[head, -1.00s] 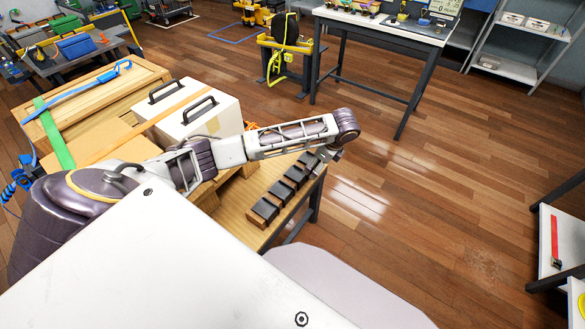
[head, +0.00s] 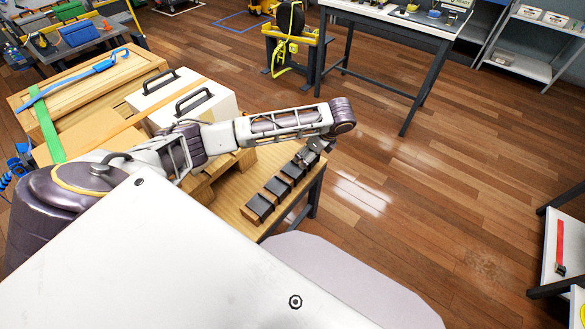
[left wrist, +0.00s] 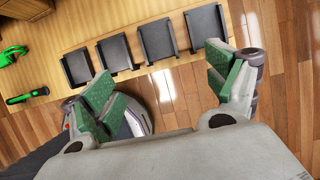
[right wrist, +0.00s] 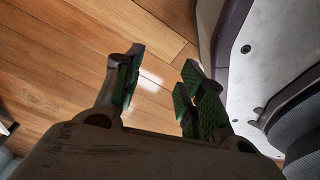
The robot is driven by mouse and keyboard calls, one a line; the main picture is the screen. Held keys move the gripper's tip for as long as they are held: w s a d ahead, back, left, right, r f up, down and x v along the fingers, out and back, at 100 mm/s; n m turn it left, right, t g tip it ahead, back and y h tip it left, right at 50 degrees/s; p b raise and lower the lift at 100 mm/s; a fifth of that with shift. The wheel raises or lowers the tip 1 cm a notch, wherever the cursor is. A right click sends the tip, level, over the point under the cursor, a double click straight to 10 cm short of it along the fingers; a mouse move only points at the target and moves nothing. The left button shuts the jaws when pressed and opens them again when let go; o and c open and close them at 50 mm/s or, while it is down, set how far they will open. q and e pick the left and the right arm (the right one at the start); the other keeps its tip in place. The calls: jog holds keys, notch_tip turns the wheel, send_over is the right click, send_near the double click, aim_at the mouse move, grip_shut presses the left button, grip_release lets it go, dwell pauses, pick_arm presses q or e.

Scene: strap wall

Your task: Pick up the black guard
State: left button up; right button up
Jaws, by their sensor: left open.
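Several black guards lie in a row along the edge of the wooden table, the nearest one (head: 259,207) at the left end of the row in the head view. In the left wrist view, black guards (left wrist: 157,41) line the table edge, with another (left wrist: 77,68) at the left. My left gripper (head: 316,147) is over the far end of the row. In its wrist view its fingers (left wrist: 165,85) are wide apart with nothing between them, and the guards lie beyond the fingertips. My right gripper (right wrist: 160,68) is open and empty above the floor.
On the wooden table (head: 232,211) are a white case (head: 160,100) with black handles, a wooden crate (head: 90,82) and an orange strap (head: 118,131). A green strap (head: 47,130) crosses the crate. Open floor (head: 430,190) lies to the right.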

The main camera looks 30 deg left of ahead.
pick_arm(q)
jog(key=b+x, duration=0.1)
jog(key=x, duration=0.7)
pick_arm(e)
jog(key=shift+w+a+r, duration=0.3)
jog(key=shift+w+a, duration=0.6)
jog(key=shift+a, duration=0.05)
pick_arm(q)
jog(key=shift+s+a+f, duration=0.1)
jog(key=shift+f, duration=0.05)
